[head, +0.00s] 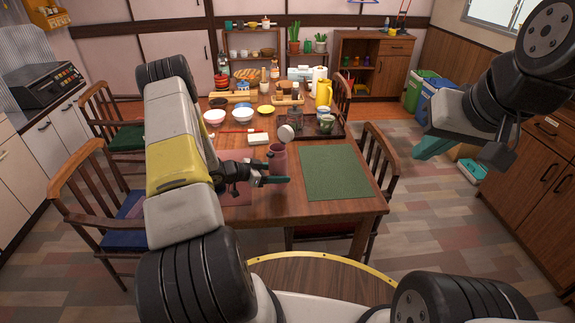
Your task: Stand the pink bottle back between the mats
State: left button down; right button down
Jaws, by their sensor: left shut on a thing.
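The pink bottle (278,157) is upright at the middle of the wooden table, near its front part. My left gripper (274,171) is shut on its lower part, with a teal fingertip showing in front. A green mat (335,173) lies to the right of the bottle. A dull pink mat (238,192) lies to the left, partly hidden by my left arm. I cannot tell whether the bottle's base touches the table. My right gripper (433,147) is raised at the right, away from the table, with teal fingers; its opening is unclear.
A white cup (287,133) is just behind the bottle. Bowls (243,115), a yellow pitcher (323,92) and a dark tray (330,131) fill the table's back. Chairs (377,165) stand around it. The green mat is bare.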

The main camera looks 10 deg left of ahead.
pick_arm(q)
jog(key=shift+w+d+f, duration=0.1)
jog(key=shift+w+f, duration=0.15)
jog(key=shift+w, duration=0.05)
jog(key=shift+f, duration=1.5)
jog(key=shift+f, duration=0.1)
jog(key=shift+c, duration=2)
grip_release()
